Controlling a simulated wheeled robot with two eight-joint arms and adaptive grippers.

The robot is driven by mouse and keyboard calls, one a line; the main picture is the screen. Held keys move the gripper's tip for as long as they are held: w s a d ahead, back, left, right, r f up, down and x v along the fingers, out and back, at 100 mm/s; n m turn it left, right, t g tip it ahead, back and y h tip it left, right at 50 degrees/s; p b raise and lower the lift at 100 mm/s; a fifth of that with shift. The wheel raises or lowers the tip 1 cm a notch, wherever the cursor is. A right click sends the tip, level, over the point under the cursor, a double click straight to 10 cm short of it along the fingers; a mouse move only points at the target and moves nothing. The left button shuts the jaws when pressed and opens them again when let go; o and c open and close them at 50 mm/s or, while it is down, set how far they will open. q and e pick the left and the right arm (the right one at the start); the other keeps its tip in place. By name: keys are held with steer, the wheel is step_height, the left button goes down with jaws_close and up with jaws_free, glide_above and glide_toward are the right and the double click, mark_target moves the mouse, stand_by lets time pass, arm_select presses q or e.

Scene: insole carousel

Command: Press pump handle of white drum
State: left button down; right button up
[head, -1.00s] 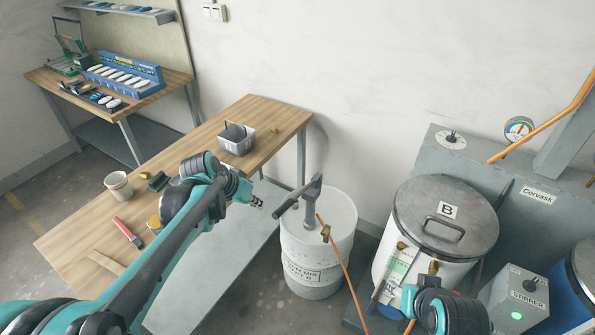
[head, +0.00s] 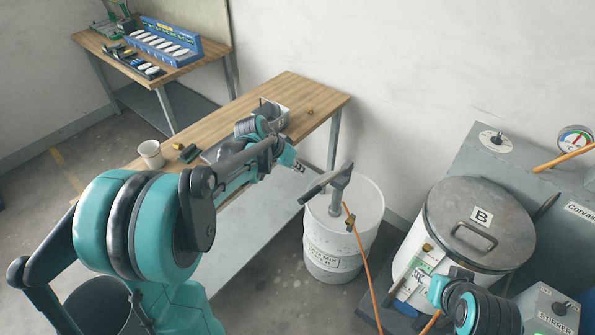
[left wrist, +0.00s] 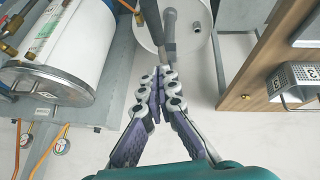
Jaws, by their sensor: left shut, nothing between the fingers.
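The white drum (head: 345,240) stands on the floor beside the wooden table, with a grey pump on top. Its pump handle (head: 322,184) slants down to the left from the pump head. In the left wrist view the shut fingertips (left wrist: 158,75) point at the pump handle (left wrist: 151,20), and the drum lid (left wrist: 140,28) shows behind. My right gripper (head: 428,282) is beside drum B; its fingers are too small to judge.
The wooden table (head: 225,125) holds a metal basket (head: 280,118) and a cup (head: 151,154). Drum B (head: 480,225) stands right of the white drum. An orange hose (head: 369,270) runs down the white drum's front. Floor shows between the two drums.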

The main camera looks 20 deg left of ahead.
arm_select(q)
steer(key=b, duration=0.2)
glide_above(312, 190)
steer(key=a, duration=0.2)
step_height(312, 190, down, 5)
steer(key=f, duration=0.1)
steer(key=s+f, duration=0.1)
steer(key=f, duration=0.1)
steer(key=shift+s+d+f+b, duration=0.2)
steer(key=shift+d+f+b, duration=0.05)
steer(key=shift+d+b, duration=0.1)
steer(key=shift+s+f, duration=0.1)
steer(key=shift+f, duration=0.25)
arm_select(e)
step_height(312, 190, down, 3)
steer(key=shift+f, duration=0.1)
